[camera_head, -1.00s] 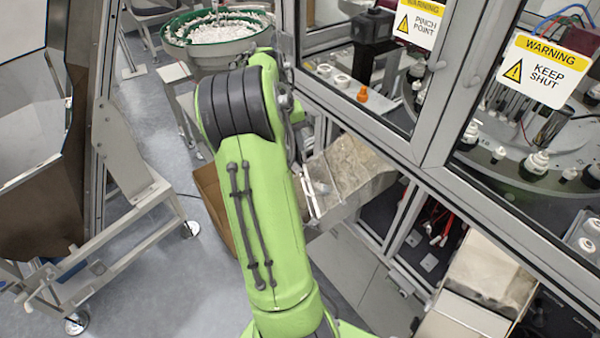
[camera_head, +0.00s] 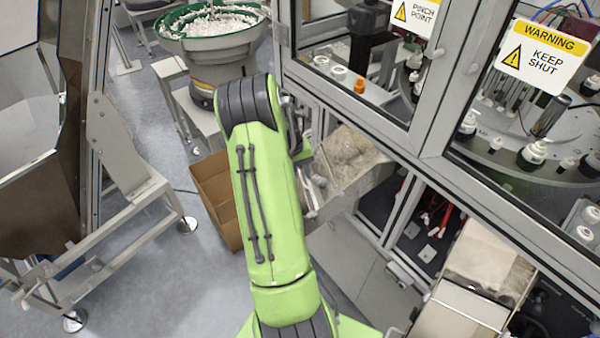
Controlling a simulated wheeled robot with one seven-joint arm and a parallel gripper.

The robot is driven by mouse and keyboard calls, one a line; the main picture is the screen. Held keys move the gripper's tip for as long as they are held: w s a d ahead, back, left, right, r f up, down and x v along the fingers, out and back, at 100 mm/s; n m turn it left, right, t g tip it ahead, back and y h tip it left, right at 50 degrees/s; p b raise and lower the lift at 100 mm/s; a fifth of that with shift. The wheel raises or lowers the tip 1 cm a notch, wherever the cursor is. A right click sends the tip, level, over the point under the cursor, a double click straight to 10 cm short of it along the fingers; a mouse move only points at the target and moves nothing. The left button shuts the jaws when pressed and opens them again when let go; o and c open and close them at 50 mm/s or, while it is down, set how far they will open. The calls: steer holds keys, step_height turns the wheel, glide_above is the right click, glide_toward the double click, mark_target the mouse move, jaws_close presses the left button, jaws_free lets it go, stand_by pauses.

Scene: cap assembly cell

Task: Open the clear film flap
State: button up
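A cloudy, see-through film flap (camera_head: 352,160) hangs over a metal chute at the lower edge of the machine, just right of my green arm. A second chute with a similar cloudy film (camera_head: 487,268) stands at the lower right. My arm reaches up and forward through the middle of the view.
The machine's framed window panels (camera_head: 436,95) rise at the right with warning signs. An open cardboard box (camera_head: 216,192) stands on the floor left of my arm. A bowl feeder (camera_head: 213,32) with white caps is behind.

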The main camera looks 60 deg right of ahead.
jaws_close()
stand_by(1.2)
